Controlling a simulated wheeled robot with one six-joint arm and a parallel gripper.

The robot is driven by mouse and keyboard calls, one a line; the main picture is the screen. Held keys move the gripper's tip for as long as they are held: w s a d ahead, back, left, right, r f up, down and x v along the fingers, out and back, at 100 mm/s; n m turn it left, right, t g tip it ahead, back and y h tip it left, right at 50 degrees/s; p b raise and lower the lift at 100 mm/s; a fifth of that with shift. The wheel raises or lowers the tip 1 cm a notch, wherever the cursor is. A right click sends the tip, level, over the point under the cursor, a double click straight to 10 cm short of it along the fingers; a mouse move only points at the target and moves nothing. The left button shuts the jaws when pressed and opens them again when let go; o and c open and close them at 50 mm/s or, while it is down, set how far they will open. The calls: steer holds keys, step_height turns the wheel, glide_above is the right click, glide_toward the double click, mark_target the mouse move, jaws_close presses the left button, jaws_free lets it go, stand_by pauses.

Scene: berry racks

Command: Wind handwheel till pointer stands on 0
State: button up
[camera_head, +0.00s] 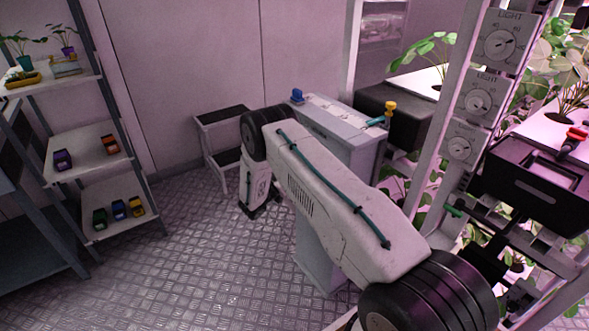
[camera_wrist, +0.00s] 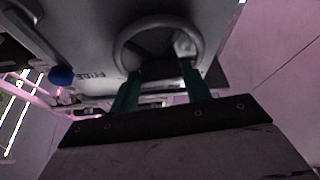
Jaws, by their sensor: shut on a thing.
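The handwheel, a grey ring with spokes (camera_wrist: 118,42), fills the upper middle of the wrist view, on the face of a grey cabinet (camera_wrist: 82,30). My gripper (camera_wrist: 160,76) has its two teal fingers at the wheel's lower part, closed on it around a dark piece. In the head view my arm hides the wheel and my fingers. The cabinet (camera_head: 345,143) stands there behind my arm, with a pale marked strip (camera_head: 328,108) on top. I cannot make out a pointer or a 0 in either view.
A step stool (camera_head: 221,117) is behind my arm. Light dials (camera_head: 500,44) and plant racks are at right, shelves with small bins (camera_head: 137,207) at left. The floor between is clear.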

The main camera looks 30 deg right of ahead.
steer(key=shift+f, duration=0.1)
steer(key=o, duration=1)
steer(key=v, duration=0.7)
steer(key=shift+a+f, duration=0.15)
steer(key=shift+a, duration=0.2)
